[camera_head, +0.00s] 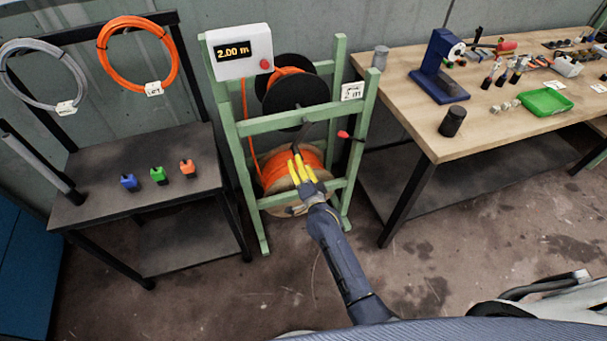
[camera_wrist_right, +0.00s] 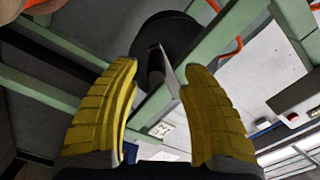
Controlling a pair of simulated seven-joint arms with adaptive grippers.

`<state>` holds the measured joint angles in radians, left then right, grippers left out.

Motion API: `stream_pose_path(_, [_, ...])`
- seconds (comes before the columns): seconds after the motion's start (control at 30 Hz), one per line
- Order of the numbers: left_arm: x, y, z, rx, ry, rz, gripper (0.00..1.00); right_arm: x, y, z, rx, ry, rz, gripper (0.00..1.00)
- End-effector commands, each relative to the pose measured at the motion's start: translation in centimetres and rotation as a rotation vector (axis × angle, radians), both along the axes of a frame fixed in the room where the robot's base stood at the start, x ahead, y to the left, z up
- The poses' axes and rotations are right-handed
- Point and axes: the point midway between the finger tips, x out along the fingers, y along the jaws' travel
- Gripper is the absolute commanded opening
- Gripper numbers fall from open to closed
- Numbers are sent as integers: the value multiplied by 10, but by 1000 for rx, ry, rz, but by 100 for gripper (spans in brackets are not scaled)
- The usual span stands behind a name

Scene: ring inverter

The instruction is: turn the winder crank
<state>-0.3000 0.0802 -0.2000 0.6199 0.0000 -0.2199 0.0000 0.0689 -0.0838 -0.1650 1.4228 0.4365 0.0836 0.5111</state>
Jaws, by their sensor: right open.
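The winder is a green frame (camera_head: 228,130) with a black upper reel (camera_head: 300,95) carrying some orange cable. A grey bar, which looks like the crank, comes off the front of the reel (camera_head: 304,130). My right gripper (camera_head: 296,160), with yellow fingers, is open in front of the frame, just below the bar. In the right wrist view the bar (camera_wrist_right: 159,68) appears between the two open fingertips (camera_wrist_right: 160,78); I cannot tell whether they touch it. Its near end is partly hidden in the head view. My left gripper is not in view.
A counter box (camera_head: 240,58) reading 2.00 m tops the frame. A supply spool of orange cable (camera_head: 318,160) sits low behind my gripper. A red-tipped lever (camera_head: 343,134) is at right. A rack shelf (camera_head: 100,200) stands left, a wooden workbench (camera_head: 410,110) right.

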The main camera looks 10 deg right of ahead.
Motion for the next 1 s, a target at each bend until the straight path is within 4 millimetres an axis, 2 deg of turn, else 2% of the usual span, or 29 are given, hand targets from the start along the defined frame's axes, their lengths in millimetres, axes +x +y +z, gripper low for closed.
stream_pose_path(0.1, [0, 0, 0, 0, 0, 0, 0, -16, -2, 0, 0, 0, 0, 45])
stream_pose_path(0.33, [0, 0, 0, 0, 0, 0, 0, -33, -5, -1, 0, 1, 0, 45])
stream_pose_path(1.0, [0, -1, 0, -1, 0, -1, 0, -37, -5, 0, 0, 1, 0, 45])
